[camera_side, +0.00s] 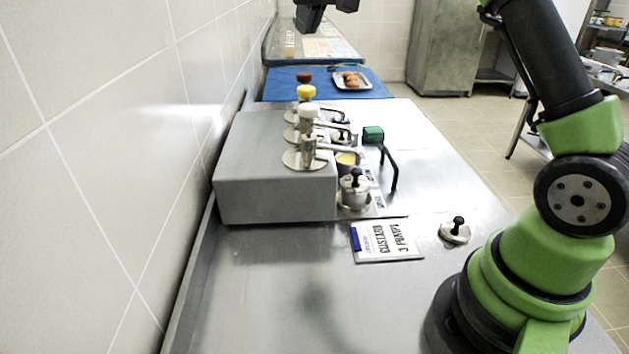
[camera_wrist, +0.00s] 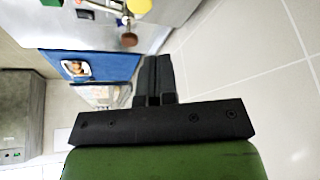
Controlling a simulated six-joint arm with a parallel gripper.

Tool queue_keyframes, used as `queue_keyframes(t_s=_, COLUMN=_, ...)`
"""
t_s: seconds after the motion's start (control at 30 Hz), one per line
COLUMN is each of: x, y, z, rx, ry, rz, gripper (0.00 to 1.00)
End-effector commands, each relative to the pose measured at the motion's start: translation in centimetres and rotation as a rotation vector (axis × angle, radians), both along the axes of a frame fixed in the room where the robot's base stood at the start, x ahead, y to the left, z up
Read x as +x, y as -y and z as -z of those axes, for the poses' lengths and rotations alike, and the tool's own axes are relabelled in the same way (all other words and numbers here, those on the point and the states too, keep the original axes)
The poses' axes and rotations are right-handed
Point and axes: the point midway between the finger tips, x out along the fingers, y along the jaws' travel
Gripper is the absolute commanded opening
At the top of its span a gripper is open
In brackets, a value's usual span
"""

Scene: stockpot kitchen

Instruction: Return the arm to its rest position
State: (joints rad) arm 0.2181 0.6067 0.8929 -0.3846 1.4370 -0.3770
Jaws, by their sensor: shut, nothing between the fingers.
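My gripper (camera_wrist: 155,78) is shut and empty in the wrist view, its two black fingers together. In the side view the gripper (camera_side: 325,6) is at the top edge, partly cut off, high above the far part of the counter. It is apart from everything on the counter. The upper part of my arm runs out of the frame at the top right, so its full pose is hidden.
A steel box (camera_side: 265,190) carries pumps with white (camera_side: 309,111), yellow (camera_side: 306,92) and brown knobs. A green-handled tool (camera_side: 373,134), a loose lid (camera_side: 454,232), a custard sign (camera_side: 387,242) and a blue mat (camera_side: 285,87) with a white tray (camera_side: 366,84) occupy the counter. A tiled wall (camera_side: 90,150) borders it.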

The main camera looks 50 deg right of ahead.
Motion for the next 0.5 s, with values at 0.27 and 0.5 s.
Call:
queue_keyframes(t_s=0.27, x=-9.5, y=-5.9, z=-4.5, rx=0.087, ry=0.085, rz=-0.015, gripper=0.00)
queue_keyframes(t_s=0.5, x=-19.2, y=-9.6, z=-3.4, rx=0.178, ry=0.148, rz=-0.005, gripper=0.00)
